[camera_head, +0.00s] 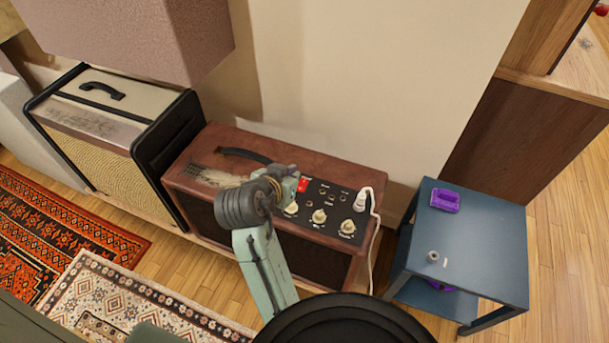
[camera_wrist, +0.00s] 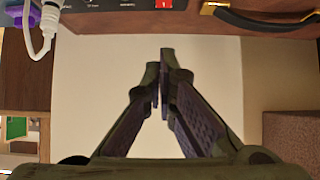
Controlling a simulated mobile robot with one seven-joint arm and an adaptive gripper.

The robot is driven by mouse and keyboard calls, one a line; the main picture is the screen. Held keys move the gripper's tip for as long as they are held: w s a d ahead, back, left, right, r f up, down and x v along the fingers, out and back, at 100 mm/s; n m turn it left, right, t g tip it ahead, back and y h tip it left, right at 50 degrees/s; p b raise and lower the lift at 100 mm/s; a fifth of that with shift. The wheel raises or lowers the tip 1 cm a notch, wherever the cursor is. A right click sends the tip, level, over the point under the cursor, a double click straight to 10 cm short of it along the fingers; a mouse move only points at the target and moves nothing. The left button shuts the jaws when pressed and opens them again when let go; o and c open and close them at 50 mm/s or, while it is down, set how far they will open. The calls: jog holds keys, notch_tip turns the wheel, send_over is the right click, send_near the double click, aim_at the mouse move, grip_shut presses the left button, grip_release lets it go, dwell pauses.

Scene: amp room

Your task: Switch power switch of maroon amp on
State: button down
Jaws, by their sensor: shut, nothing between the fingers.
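The maroon amp (camera_head: 200,154) stands on the floor against the wall, with a black control panel (camera_head: 326,198) on its right top. The red power switch (camera_head: 303,185) sits at the panel's left end; it also shows at the top edge of the wrist view (camera_wrist: 165,3), partly cut off. My gripper (camera_head: 293,175) is over the amp's top, right beside the switch in the head view. In the wrist view my gripper (camera_wrist: 166,54) is shut and empty, its fingertips below the switch in the picture. I cannot tell whether it touches the amp.
White knobs (camera_head: 319,216) and a plugged white cable (camera_head: 362,200) are on the panel. The amp's black handle (camera_head: 245,155) is left of my gripper. A beige amp (camera_head: 110,135) stands left. A blue side table (camera_head: 470,240) with a purple object (camera_head: 445,201) stands right.

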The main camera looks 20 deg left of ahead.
jog(key=p, duration=0.1)
send_over(302, 188)
jog(key=w, duration=0.1)
notch_tip(302, 188, down, 6)
jog(key=shift+d+f, duration=0.1)
notch_tip(302, 188, down, 2)
jog(key=shift+f, duration=0.15)
jog(key=shift+w+f+p, duration=0.15)
jog(key=shift+f+p, duration=0.15)
jog(key=shift+f, duration=0.35)
jog(key=shift+r, duration=0.1)
jog(key=shift+w+g+p, duration=0.15)
jog(key=shift+g+p, duration=0.15)
jog(key=shift+p, duration=0.45)
jog(key=shift+f, duration=0.35)
jog(key=shift+s, duration=0.85)
